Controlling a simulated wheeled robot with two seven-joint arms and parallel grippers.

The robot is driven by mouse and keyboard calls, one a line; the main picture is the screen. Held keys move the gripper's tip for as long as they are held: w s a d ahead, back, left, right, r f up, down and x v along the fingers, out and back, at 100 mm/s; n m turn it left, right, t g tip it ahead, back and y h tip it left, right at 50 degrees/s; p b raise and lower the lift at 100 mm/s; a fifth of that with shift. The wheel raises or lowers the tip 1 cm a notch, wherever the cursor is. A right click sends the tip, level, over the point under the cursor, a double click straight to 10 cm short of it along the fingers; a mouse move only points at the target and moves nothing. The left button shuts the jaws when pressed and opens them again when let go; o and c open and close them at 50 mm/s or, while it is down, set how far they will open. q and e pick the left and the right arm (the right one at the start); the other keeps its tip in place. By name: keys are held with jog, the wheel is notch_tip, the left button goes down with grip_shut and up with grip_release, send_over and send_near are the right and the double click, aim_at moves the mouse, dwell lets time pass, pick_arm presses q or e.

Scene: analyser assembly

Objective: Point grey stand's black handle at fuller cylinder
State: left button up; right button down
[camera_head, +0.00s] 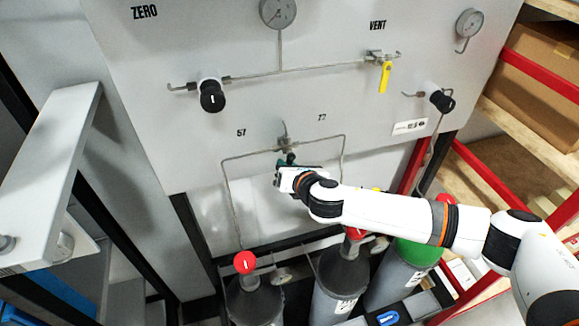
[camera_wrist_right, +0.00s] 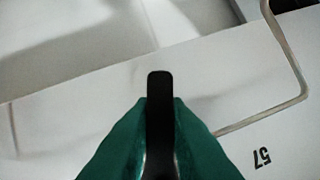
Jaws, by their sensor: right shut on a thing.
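The grey panel (camera_head: 185,135) carries a small valve (camera_head: 285,144) between the labels 57 and 77, with a pipe running down from each side. My right gripper (camera_head: 287,159) is at this valve, its green fingers shut on the black handle (camera_wrist_right: 159,112). In the right wrist view, the handle's rounded end sticks out between the fingers; the fingers hide the rest. Below stand two dark grey cylinders with red caps, one on the left (camera_head: 254,303) and one in the middle (camera_head: 340,278). Their gauges are too small to read. My left gripper is out of view.
A green-topped cylinder (camera_head: 405,265) stands right of the others, under my right arm. Higher on the panel are a black knob (camera_head: 211,96), a yellow vent lever (camera_head: 385,77) and another black knob (camera_head: 442,101). Red-edged shelves with a cardboard box (camera_head: 540,75) are at right.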

jog(key=shift+s+a+r+m+y+b, duration=0.1)
jog(key=shift+a+m+y+b, duration=0.1)
jog(key=shift+m+y, duration=0.25)
jog(key=shift+a+r+m+y+b, duration=0.1)
jog(key=shift+m+y+b, duration=0.15)
jog(key=shift+m, duration=0.3)
jog(key=c, duration=1.4)
grip_release()
jog(key=shift+s, duration=0.1)
jog(key=b+v, duration=0.2)
jog(key=v, duration=0.9)
jog(key=shift+s+d+r+b, duration=0.2)
jog(key=shift+s+d+b, duration=0.05)
jog(key=shift+b, duration=0.15)
